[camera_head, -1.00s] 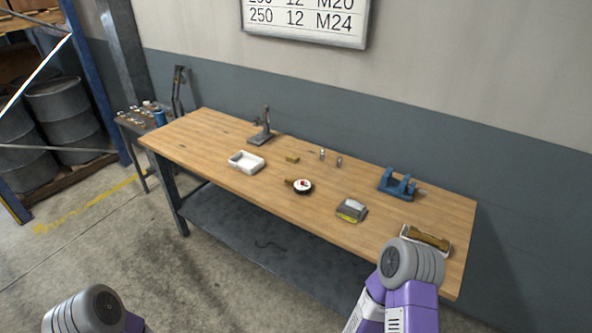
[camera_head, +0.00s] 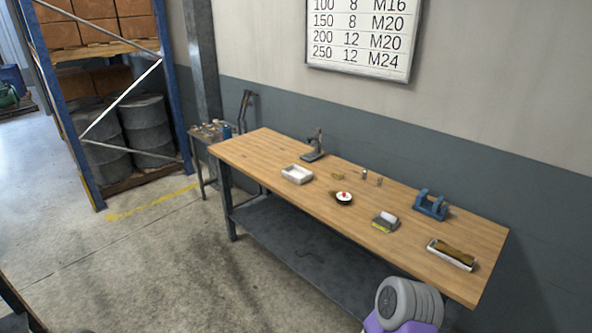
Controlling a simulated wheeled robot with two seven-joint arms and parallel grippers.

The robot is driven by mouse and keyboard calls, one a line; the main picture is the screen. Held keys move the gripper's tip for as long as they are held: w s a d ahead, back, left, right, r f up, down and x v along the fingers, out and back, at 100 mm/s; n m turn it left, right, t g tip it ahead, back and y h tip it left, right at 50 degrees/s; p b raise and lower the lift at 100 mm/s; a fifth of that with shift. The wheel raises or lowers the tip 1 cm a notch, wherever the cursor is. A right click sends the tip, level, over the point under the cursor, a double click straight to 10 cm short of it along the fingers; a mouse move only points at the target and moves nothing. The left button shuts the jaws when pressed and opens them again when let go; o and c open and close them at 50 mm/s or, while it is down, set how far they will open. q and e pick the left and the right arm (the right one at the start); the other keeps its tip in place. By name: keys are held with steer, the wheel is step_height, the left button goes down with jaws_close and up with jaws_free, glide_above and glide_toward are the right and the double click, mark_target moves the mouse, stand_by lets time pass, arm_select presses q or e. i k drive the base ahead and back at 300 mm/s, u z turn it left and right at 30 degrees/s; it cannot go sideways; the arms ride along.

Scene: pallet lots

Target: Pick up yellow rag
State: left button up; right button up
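A folded brownish-yellow item (camera_head: 456,253), which may be the yellow rag, lies in a shallow white tray (camera_head: 437,252) at the right end of the wooden workbench (camera_head: 400,251). A small yellow block (camera_head: 337,176) lies near the middle of the bench; its material is too small to tell. Neither gripper is in view. Only a grey and purple part of my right arm shows at the bottom right, in front of the bench.
The bench also holds an empty-looking white tray (camera_head: 297,174), a round dish (camera_head: 341,198), a grey device (camera_head: 385,221), a blue holder (camera_head: 431,204) and a stand (camera_head: 314,147). A rack (camera_head: 166,78) with drums stands left.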

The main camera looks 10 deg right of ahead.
mark_target(337, 175)
steer(key=u, duration=0.6)
steer(key=i, duration=1.45)
steer(key=z, duration=0.1)
